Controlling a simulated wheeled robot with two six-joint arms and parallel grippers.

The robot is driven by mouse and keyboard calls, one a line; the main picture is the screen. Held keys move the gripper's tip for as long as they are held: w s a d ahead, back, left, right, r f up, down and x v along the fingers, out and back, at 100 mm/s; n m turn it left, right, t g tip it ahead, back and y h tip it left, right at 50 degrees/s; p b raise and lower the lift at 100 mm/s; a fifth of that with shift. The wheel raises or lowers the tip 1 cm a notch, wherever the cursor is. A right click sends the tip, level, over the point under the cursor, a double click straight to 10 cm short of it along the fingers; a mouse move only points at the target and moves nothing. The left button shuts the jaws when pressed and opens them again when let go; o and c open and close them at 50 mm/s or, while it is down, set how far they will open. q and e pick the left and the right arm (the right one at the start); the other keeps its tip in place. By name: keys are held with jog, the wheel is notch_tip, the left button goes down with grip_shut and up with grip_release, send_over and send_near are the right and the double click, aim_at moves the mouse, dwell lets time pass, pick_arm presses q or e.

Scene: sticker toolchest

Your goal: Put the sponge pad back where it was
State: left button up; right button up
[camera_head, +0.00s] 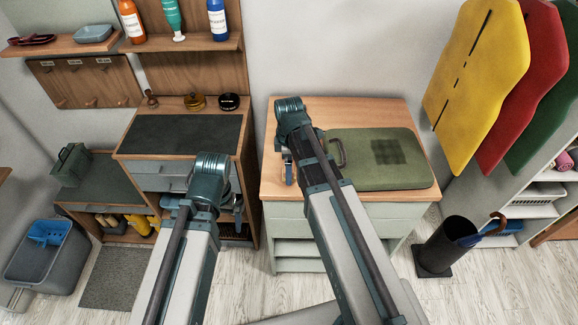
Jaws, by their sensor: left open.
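I cannot single out the sponge pad with certainty. A small blue-grey, rounded pad-like thing (93,33) lies on the upper left wall shelf. A large flat olive-green case or pad (385,158) with a handle and a dark square patch lies on the wooden-topped cabinet (408,113). My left gripper (238,208) is open, in front of the left cabinet, and is partly hidden by its own arm. My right gripper (288,170) is at the left edge of the wooden top, left of the green case and apart from it. Its fingers are mostly hidden.
A dark-topped cabinet (180,137) stands left, with several bottles on the shelf above. A grey bin (48,255) stands at the lower left. A black umbrella stand (445,246) stands right of the wooden-topped cabinet. Yellow, red and green boards hang at the upper right.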

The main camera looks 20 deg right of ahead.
notch_tip(320, 180, up, 12)
jog(key=p, duration=1.1)
jog(key=shift+f, duration=0.2)
jog(key=shift+f, duration=0.25)
notch_tip(320, 180, down, 12)
jog(key=b, duration=1.2)
jog(key=shift+r, duration=0.15)
jog(key=shift+r, duration=0.15)
